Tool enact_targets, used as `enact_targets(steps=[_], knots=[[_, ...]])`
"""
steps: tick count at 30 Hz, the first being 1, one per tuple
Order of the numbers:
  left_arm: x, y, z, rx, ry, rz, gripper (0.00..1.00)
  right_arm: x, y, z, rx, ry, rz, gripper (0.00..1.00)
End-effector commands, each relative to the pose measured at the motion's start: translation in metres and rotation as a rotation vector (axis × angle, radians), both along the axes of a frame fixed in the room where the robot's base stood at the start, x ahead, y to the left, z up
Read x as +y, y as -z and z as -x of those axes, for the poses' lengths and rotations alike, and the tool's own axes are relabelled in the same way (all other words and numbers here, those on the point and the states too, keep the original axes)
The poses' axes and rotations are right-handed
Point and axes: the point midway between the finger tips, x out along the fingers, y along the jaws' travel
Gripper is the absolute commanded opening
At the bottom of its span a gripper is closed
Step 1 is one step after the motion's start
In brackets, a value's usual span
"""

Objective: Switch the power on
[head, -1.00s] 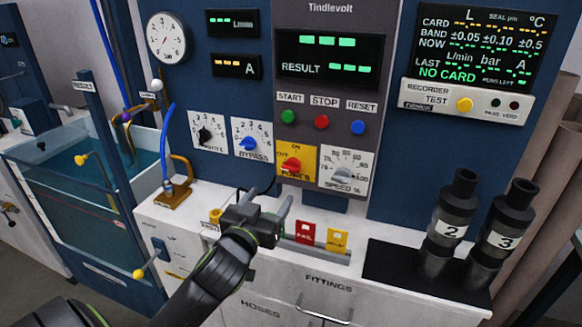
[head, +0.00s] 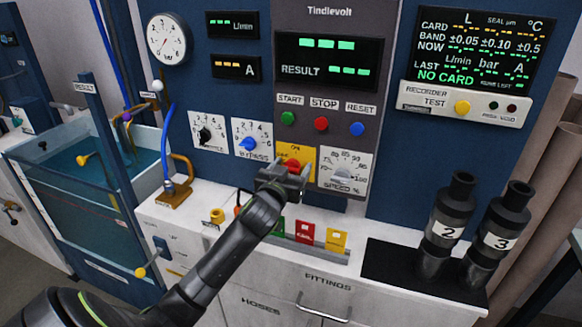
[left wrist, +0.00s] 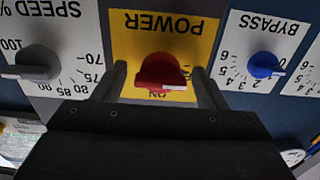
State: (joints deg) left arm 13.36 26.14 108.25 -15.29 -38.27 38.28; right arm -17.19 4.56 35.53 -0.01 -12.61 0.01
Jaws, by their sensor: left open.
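The power switch is a red rotary knob (head: 290,163) on a yellow plate (head: 309,153) marked ON and POWER. In the left wrist view the knob (left wrist: 160,72) appears upside down, its white pointer mark turned to the side rather than straight at ON. My left gripper (head: 285,174) is open in front of the plate and partly covers it in the head view. In the left wrist view its fingers (left wrist: 162,82) stand on either side of the knob; I cannot tell whether they touch it. My right gripper is not in view.
The blue bypass knob (head: 248,144) and grey speed knob (head: 344,175) flank the power plate. Below, a ledge holds green, red (head: 305,231) and yellow cards (head: 336,239). Black cylinders (head: 446,225) stand at the right, a water tank (head: 70,190) at the left.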

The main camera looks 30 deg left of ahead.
Motion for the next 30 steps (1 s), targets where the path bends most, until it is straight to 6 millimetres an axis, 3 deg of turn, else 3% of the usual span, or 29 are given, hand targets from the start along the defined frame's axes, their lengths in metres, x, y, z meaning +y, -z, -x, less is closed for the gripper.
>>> enact_targets(steps=[8, 18, 30], knots=[[0.0001, 0.0001, -0.0010, 0.000, 0.000, 0.000, 0.65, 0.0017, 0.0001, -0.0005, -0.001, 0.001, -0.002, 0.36], [0.0001, 0.0002, -0.0007, 0.000, 0.000, 0.000, 0.21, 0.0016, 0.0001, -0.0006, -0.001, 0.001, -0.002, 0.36], [-0.0001, -0.0019, -0.0008, 0.018, 0.000, -0.076, 0.21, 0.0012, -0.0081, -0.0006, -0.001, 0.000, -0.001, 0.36]])
